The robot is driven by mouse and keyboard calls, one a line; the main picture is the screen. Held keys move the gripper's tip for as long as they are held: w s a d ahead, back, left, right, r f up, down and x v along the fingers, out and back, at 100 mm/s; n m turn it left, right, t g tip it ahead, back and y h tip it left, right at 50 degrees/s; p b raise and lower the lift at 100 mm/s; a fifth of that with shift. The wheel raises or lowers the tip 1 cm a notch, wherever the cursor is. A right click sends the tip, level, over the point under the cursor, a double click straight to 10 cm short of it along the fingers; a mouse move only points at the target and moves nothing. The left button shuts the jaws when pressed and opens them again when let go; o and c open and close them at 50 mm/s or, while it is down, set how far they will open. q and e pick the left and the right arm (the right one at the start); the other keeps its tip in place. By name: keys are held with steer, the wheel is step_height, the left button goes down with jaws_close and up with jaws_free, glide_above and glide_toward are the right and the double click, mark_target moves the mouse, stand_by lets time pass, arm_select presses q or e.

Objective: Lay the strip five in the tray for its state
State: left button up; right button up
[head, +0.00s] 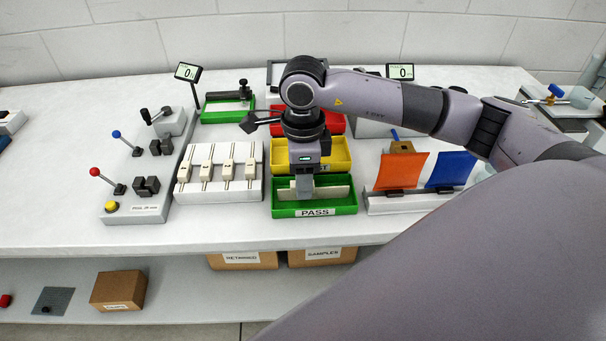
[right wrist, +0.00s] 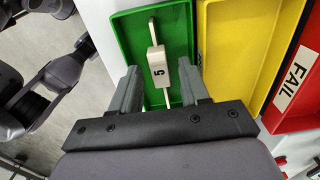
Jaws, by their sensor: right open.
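The strip five (right wrist: 158,68) is cream, with a thicker middle block marked 5. In the right wrist view it lies in the green tray (right wrist: 122,28); the head view shows this tray (head: 315,211) labelled PASS. My right gripper (right wrist: 158,72) is open, with one finger on each side of the strip's block and gaps visible. In the head view the right gripper (head: 304,190) points down into the green tray and hides part of the cream piece there. My left gripper is not in view.
The yellow tray (head: 282,167) and red tray (head: 336,127) stand behind the green one. A white rack (head: 218,192) with several cream strips is at left, beside a lever control box (head: 135,211). Orange (head: 402,171) and blue (head: 450,169) flaps stand at right.

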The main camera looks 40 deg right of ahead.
step_height(320, 180, up, 13)
steer(key=shift+b, duration=0.35)
steer(key=shift+f, duration=0.15)
stand_by(0.3)
